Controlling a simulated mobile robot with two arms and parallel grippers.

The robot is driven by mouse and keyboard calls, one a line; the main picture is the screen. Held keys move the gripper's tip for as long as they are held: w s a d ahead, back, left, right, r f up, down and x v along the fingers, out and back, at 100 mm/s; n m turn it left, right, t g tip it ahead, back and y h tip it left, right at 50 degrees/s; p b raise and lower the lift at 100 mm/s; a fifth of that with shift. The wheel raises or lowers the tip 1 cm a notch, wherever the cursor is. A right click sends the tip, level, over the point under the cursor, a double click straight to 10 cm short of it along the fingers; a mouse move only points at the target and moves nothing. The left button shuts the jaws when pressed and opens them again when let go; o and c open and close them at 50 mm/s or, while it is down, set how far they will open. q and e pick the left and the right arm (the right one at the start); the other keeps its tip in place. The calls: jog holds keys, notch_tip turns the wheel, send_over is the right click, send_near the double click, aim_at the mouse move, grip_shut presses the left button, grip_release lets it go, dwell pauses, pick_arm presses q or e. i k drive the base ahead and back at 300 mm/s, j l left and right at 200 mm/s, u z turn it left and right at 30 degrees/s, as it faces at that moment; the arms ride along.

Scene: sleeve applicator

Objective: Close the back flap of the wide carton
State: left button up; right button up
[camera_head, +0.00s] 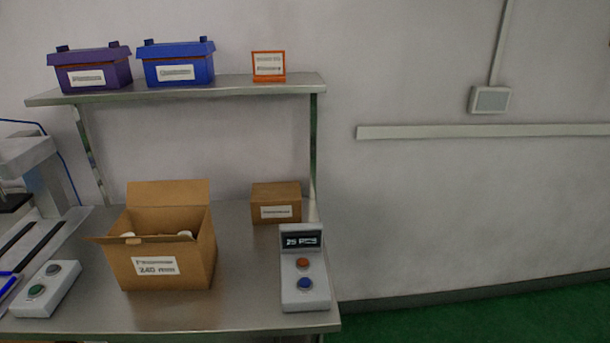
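The wide carton (190,265) stands on the metal table, left of centre, with a white label on its front reading 240 mm. Its back flap (168,193) stands up, leaning slightly back. Another flap (112,239) sticks out at the front left rim. The top is open, and a few pale, rounded items (185,235) show inside. The right rim shows no flap standing up. Neither of my grippers is in view.
A small closed carton (276,202) stands at the back right of the table (235,303). A counter box (303,270) with two buttons stands at the right edge, a button box (46,289) at the left. A shelf (222,90) with purple (90,70) and blue (177,64) bins hangs above.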

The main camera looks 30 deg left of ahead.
aim_at(189, 192)
jog(key=i+l+z, duration=0.15)
jog(key=z, duration=0.2)
jog(key=i+l+z, duration=0.1)
jog(key=i+z, duration=0.6)
jog(key=i+u, duration=0.25)
jog(key=i+l+u, duration=0.2)
jog(key=i, duration=0.2)
jog(key=i+u, duration=0.15)
jog(key=u, duration=0.3)
jog(key=i+u, duration=0.15)
jog(key=u, duration=0.3)
jog(key=i+u, duration=0.2)
jog(key=u, duration=0.25)
jog(key=i+l+u, duration=0.1)
jog(key=u, duration=0.4)
jog(key=i+l+u, duration=0.1)
jog(key=u, duration=0.35)
jog(key=i+l+u, duration=0.2)
jog(key=u, duration=0.3)
jog(key=i+l+u, duration=0.15)
jog(key=u, duration=0.3)
jog(key=i+l+u, duration=0.1)
jog(key=l+u, duration=0.55)
jog(key=u, duration=0.3)
